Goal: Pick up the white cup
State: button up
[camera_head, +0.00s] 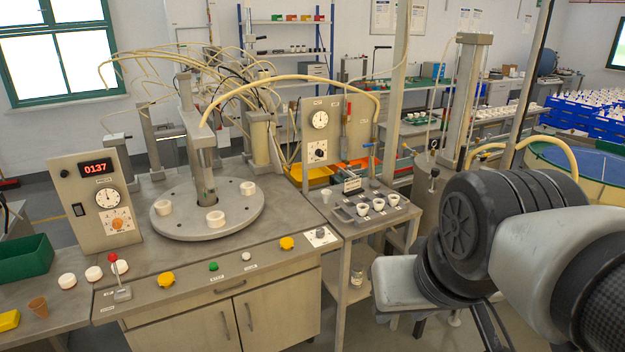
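Several small white cups stand upright in a metal holder (345,214) on the side stand at centre right. The left one (363,210), the middle one (378,205) and the right one (393,200) are in its front row. I cannot tell which of them the task means. Other short white pieces sit on the round turntable (185,226), one at its front (216,219), and on the left bench (67,281). My arm comes in from the right, apart from the cups. I cannot make out my gripper's fingertips.
A control box (97,200) reading 0137 stands left of the turntable. A red-knobbed lever (116,272) and yellow buttons line the bench front. A gauge panel (320,135) rises behind the cup holder. A brown cup (38,307) and green bin (24,257) are at left.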

aim_at(326, 197)
jog(key=i+l+u, duration=0.25)
jog(key=i+l, duration=0.3)
jog(key=i, duration=0.2)
jog(key=i+l+u, duration=0.3)
jog(key=i+l, duration=0.35)
jog(key=i+l+u, duration=0.25)
jog(key=i+l, duration=0.35)
jog(key=l, duration=0.25)
